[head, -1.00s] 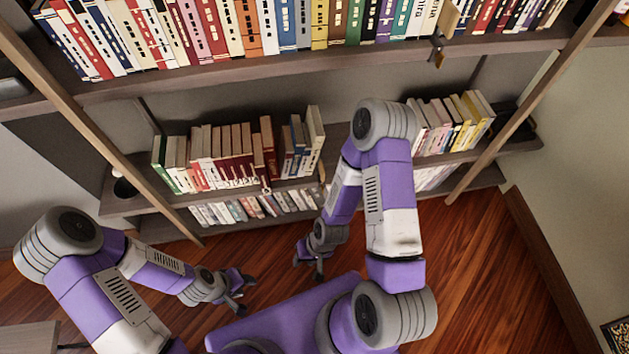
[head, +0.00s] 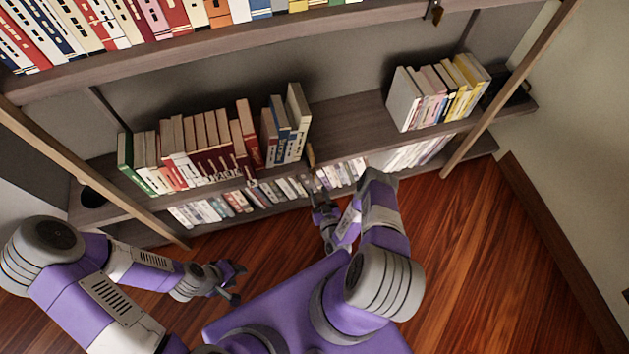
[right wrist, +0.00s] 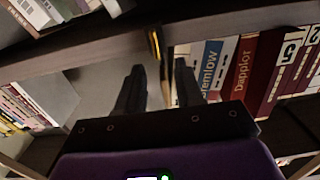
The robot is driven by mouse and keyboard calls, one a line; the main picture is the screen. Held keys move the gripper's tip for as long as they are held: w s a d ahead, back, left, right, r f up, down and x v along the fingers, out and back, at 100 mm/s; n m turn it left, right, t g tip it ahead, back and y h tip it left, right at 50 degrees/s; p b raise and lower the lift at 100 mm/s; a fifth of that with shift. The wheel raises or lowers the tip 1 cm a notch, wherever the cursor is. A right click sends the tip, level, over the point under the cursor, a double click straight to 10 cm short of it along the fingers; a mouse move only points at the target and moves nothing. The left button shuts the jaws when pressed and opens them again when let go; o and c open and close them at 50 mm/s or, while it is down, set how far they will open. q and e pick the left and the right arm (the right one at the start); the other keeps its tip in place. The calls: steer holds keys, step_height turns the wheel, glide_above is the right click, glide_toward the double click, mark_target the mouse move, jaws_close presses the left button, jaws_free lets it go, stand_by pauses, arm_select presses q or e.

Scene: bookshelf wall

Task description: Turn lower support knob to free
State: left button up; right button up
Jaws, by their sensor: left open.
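A small brass-coloured knob (head: 310,155) sits on the front edge of the lower bookshelf (head: 345,135). In the right wrist view it is the brass piece (right wrist: 154,42) on the shelf edge, just beyond the fingertips and slightly left of the middle of their gap. My right gripper (right wrist: 160,72) is open and empty, with its fingers pointing at that edge. In the head view the right gripper (head: 322,205) is just below the knob, partly hidden by its arm. My left gripper (head: 238,284) is open and empty over the floor at lower left.
A similar brass fitting (head: 433,12) hangs at the upper shelf's edge. Books (head: 205,145) stand left of the knob, with more (head: 440,90) to the right. The shelf between them is bare. A wooden upright (head: 515,85) stands at the right.

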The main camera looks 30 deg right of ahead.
mark_target(314, 176)
steer(key=shift+h, duration=0.4)
steer(key=b+x, duration=0.2)
steer(key=x, duration=0.5)
steer(key=shift+d+r, duration=0.1)
steer(key=shift+d, duration=0.1)
jaws_close()
